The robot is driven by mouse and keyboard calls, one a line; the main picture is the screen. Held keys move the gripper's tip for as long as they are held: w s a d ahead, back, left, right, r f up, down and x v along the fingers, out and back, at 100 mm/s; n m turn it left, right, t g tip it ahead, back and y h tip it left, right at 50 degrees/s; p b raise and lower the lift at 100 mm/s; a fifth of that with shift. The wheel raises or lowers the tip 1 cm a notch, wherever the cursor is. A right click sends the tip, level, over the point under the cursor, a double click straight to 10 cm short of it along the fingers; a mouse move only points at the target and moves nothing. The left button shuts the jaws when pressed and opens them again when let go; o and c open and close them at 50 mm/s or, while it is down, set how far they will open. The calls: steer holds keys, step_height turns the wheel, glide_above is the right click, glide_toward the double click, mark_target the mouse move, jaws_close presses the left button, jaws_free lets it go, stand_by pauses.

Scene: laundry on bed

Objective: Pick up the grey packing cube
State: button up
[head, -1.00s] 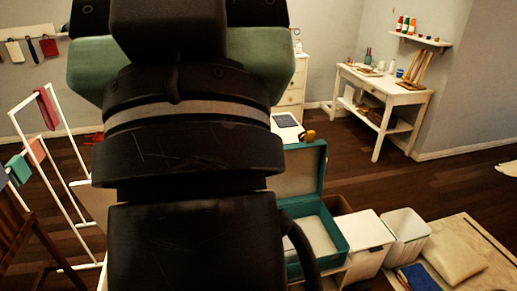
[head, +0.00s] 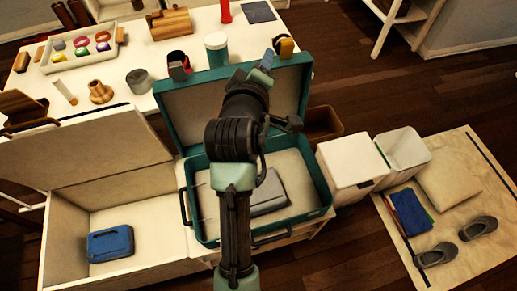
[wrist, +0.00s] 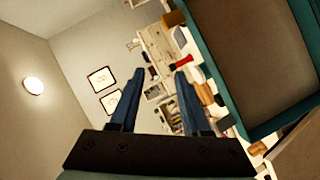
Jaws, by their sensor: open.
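The grey packing cube (head: 268,194) lies flat inside the open teal suitcase (head: 327,196), and my arm hides part of it. My gripper (head: 263,70) is raised in front of the suitcase's upright lid, above and beyond the cube. In the wrist view my gripper (wrist: 160,74) shows two blue fingers spread apart with nothing between them. The wrist view looks towards the walls and shelves, with the suitcase lid (wrist: 240,60) at the right; the grey cube is not visible there.
A blue packing cube (head: 110,243) lies in the open cream chest (head: 62,225) left of the suitcase. A cluttered white table (head: 135,90) stands behind. White bins (head: 352,166) and a mat with slippers (head: 478,228) are at the right.

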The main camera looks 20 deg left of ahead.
steer(key=s+a+f+n+g+h+b, duration=0.1)
steer(key=s+f+n+g, duration=0.2)
steer(key=f, duration=0.8)
steer(key=s+f+n+g+b, duration=0.1)
steer(key=s+f+n+g, duration=0.3)
steer(key=f, duration=0.8)
steer(key=s+a+f+n+h+b, duration=0.15)
steer(key=s+f, duration=0.35)
steer(key=f, duration=0.6)
steer(key=shift+n+y, duration=0.25)
steer(key=shift+n, duration=0.3)
steer(key=b+x, duration=0.2)
steer(key=x, duration=0.4)
steer(key=shift+d, duration=0.15)
steer(key=shift+b+x, duration=1.45)
steer(key=shift+x, duration=1.7)
steer(key=shift+s+f, duration=0.15)
jaws_close()
